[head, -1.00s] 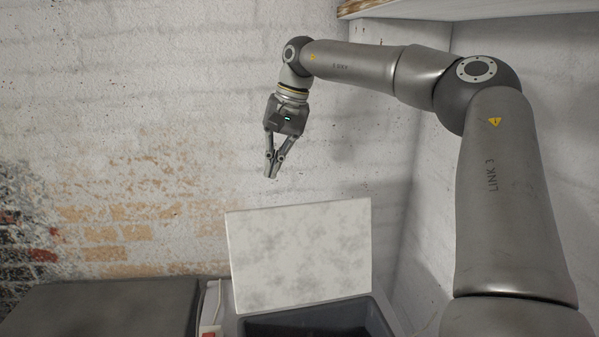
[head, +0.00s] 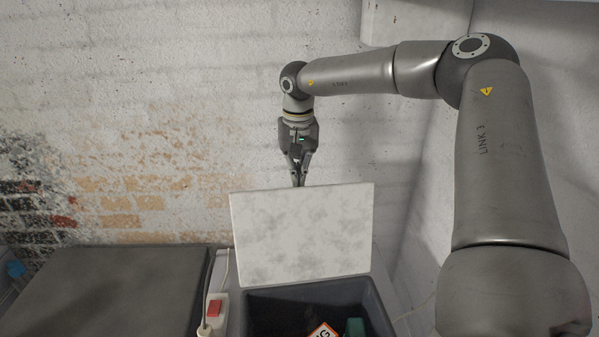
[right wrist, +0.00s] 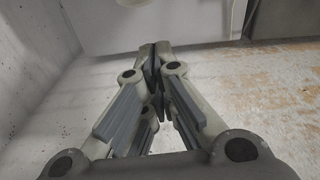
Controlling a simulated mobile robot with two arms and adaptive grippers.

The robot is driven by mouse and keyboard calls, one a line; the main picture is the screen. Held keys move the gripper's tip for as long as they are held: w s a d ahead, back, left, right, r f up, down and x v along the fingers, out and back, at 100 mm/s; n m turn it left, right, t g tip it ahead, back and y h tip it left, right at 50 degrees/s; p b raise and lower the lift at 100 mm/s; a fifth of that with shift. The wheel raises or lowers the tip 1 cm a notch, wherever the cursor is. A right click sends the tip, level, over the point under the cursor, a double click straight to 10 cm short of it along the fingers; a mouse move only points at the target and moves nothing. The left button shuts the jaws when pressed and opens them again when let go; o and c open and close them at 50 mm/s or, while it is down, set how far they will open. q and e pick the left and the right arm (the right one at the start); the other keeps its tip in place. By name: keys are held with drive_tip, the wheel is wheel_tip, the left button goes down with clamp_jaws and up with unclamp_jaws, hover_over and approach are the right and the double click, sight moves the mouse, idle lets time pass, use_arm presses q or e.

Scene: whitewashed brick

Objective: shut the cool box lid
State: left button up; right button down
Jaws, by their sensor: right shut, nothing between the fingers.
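The cool box lid (head: 303,235) is a pale, mottled panel standing open and nearly upright at the back of the cool box. The cool box (head: 375,312) is dark grey inside, with its open top at the bottom of the head view. My right gripper (head: 298,181) is shut and empty, fingers pointing down, at the lid's top edge. It appears to be just behind that edge; whether it touches cannot be told. In the right wrist view the shut fingers (right wrist: 157,62) show with nothing between them. My left gripper is not in view.
Inside the box lie an orange-and-white labelled item (head: 322,331) and a green item (head: 355,328). A dark grey flat-topped surface (head: 115,290) is at the left, with a red-switched power strip (head: 215,308) beside the box. A brick wall stands close behind.

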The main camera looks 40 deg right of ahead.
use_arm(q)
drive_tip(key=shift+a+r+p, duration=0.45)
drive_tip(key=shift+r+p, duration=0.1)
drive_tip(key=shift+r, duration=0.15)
use_arm(e)
drive_tip(key=shift+s+a+r, duration=0.25)
drive_tip(key=shift+s+a, duration=0.2)
drive_tip(key=shift+s, duration=0.15)
drive_tip(key=shift+s+a+r, duration=0.2)
drive_tip(key=shift+s+a, duration=0.2)
drive_tip(key=shift+s, duration=0.2)
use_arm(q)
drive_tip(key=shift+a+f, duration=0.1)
use_arm(e)
drive_tip(key=shift+s, duration=0.1)
